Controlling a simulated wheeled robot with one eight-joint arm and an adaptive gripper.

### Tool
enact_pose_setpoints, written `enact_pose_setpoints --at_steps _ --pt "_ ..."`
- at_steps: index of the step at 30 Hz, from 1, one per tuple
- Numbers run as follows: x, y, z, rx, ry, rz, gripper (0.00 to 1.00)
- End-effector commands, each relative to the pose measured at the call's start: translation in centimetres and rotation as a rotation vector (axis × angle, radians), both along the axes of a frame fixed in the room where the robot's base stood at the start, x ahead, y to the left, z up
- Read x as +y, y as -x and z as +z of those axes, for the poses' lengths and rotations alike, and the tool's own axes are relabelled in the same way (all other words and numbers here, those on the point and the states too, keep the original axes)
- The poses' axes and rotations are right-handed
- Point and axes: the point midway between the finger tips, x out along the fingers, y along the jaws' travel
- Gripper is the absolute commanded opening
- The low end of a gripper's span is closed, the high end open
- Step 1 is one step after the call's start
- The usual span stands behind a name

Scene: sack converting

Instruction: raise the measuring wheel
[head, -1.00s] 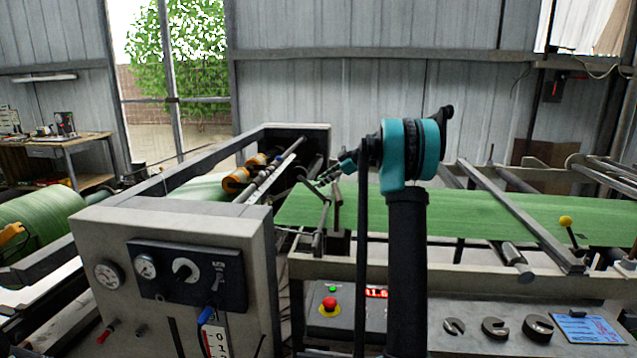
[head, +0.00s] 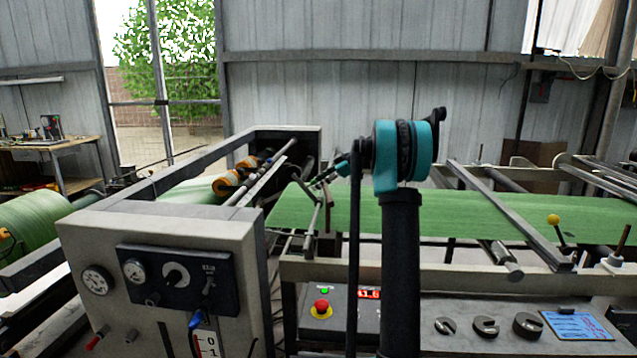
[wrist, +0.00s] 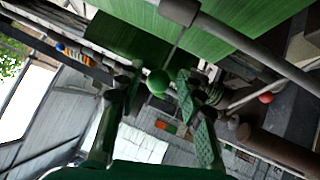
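My gripper (wrist: 155,115) is open, with its two fingers on either side of a green ball knob (wrist: 157,82) in the wrist view. The knob shows in the gap towards the fingertips; I cannot tell whether either finger touches it. A thin grey rod (wrist: 178,48) runs from near the knob up towards a grey block over the green web. In the head view my gripper (head: 325,174) is small and dark beside the left end of the green web (head: 450,216). I cannot make out the measuring wheel itself with certainty in either view.
A grey control cabinet (head: 90,228) with gauges stands at the front left. Orange rollers (head: 228,183) lie behind it. A yellow knob (head: 553,219) stands at the right.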

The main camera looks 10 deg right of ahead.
Motion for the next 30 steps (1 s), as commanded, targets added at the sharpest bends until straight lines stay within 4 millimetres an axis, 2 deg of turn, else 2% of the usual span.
enact_pose_setpoints --at_steps 9,13,30 --pt "0.2 0.0 0.2 -0.002 -0.003 0.002 0.46" --pt "-0.3 0.3 0.6 -0.001 -0.004 0.001 0.46" --pt "-7.2 4.5 6.4 -0.002 -0.003 0.000 0.46"
